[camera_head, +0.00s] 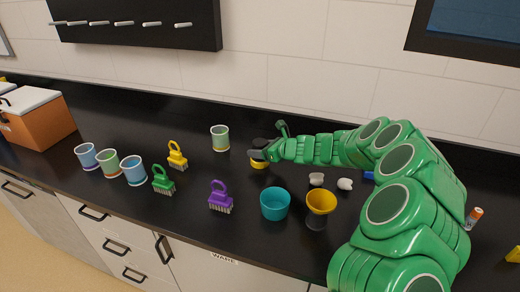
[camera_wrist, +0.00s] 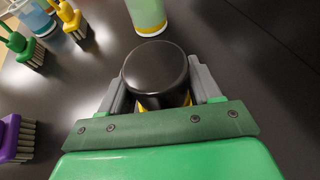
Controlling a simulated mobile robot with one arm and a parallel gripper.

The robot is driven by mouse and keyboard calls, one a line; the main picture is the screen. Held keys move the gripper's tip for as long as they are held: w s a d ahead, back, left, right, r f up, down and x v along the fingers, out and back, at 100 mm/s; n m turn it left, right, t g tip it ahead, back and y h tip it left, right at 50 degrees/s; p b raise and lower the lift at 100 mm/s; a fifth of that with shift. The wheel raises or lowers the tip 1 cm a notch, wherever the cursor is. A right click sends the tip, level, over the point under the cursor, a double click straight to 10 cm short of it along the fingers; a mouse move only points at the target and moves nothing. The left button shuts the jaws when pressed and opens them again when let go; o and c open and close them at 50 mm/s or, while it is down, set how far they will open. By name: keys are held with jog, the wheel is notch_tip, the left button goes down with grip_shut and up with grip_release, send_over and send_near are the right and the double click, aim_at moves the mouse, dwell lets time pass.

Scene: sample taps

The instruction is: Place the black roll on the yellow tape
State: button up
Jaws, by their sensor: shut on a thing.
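The black roll (camera_wrist: 156,70) is between the two fingers of my gripper (camera_wrist: 158,88) in the wrist view, and the gripper is shut on it. Yellow shows just beneath the roll; this is the yellow tape (camera_wrist: 168,101), mostly hidden by the roll and the gripper. In the head view the yellow tape (camera_head: 259,163) sits on the black counter under my gripper (camera_head: 260,152), with the dark roll (camera_head: 260,143) directly above it. I cannot tell whether roll and tape touch.
A green cup (camera_head: 220,138) stands close left of my gripper. Purple (camera_head: 220,198), green (camera_head: 163,181) and yellow (camera_head: 177,157) brushes stand further left. A teal bowl (camera_head: 275,205) and yellow goblet (camera_head: 320,204) are in front. Cups and an orange box (camera_head: 38,122) are far left.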

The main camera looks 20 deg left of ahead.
jog(key=shift+f, duration=0.1)
jog(key=o, duration=1.1)
jog(key=shift+d+r, duration=0.25)
jog(key=shift+r, duration=0.05)
jog(key=v, duration=1.1)
jog(key=shift+s+d, duration=0.15)
jog(key=shift+d, duration=0.1)
jog(key=shift+r, duration=0.15)
